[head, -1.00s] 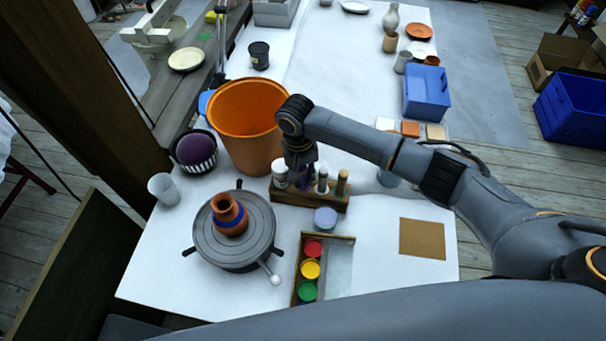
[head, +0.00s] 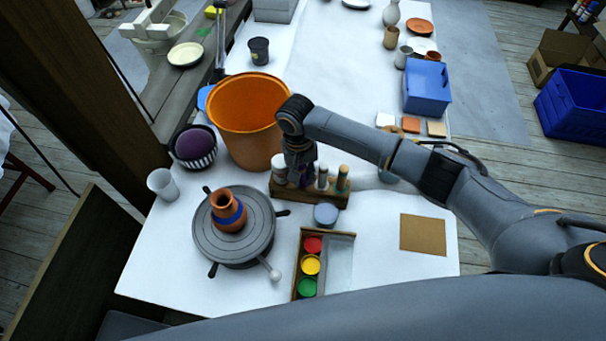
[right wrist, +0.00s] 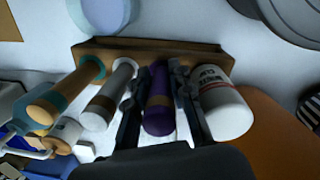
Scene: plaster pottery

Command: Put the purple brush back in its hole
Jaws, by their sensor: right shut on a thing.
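The purple brush (right wrist: 158,100) stands between the two fingers of my right gripper (right wrist: 158,88) in the right wrist view, and the gripper is shut on it. The wooden rack (right wrist: 150,50) is behind the brush, whose far end meets the rack; I cannot tell how deep it sits in its hole. In the head view my right gripper (head: 300,168) is over the left half of the rack (head: 312,197) and mostly hides the brush. My left gripper is not in view.
The white jar (right wrist: 222,103) is close beside one finger, and the grey-white brush (right wrist: 108,98) and teal brush (right wrist: 62,95) stand on the other side. An orange bucket (head: 250,110) is behind the rack. A turntable (head: 255,235) with a clay vase (head: 227,205) stands front left.

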